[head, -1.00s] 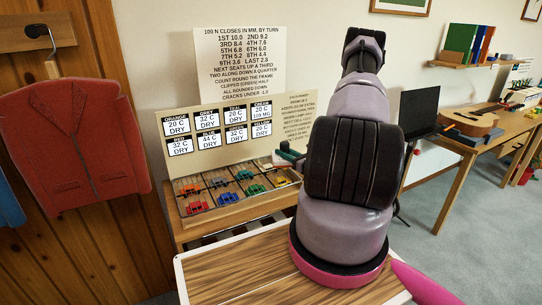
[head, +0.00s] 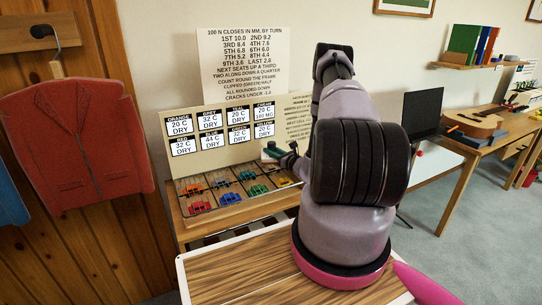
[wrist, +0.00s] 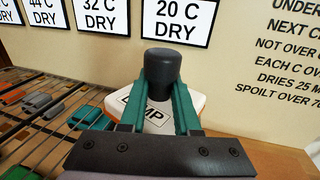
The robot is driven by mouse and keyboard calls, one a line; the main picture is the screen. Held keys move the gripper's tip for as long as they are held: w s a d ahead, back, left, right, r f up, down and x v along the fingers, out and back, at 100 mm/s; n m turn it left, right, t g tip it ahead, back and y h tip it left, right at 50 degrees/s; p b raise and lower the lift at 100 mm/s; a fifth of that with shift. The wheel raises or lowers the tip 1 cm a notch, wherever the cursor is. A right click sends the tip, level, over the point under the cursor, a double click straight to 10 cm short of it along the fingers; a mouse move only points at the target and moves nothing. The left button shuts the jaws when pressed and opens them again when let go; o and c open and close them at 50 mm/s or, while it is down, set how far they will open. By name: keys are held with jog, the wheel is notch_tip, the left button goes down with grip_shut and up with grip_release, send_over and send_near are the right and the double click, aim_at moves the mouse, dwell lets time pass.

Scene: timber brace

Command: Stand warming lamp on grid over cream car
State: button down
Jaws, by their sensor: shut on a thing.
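The warming lamp (wrist: 156,118) shows in the wrist view, with a pale body, an orange rim, a label and a dark round knob. My gripper (wrist: 161,92) has its green fingers shut on the knob. In the head view my gripper (head: 276,153) is at the back right of the grid (head: 212,208). The lamp's underside is hidden, so I cannot tell whether it touches the grid. I cannot make out the cream car; the lamp and gripper cover that corner. A teal car (wrist: 90,117) is left of the lamp.
Red (head: 200,206), blue (head: 230,198), green (head: 257,190) and yellow (head: 283,182) cars stand at the front of the grid. A sign board (head: 190,165) rises close behind. A wooden table (head: 240,265) is in front.

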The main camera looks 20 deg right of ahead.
jog(key=shift+f, duration=0.85)
jog(key=shift+w+f, duration=0.2)
jog(key=c, duration=0.6)
grip_release()
jog(key=shift+f, duration=0.1)
jog(key=shift+c, duration=0.2)
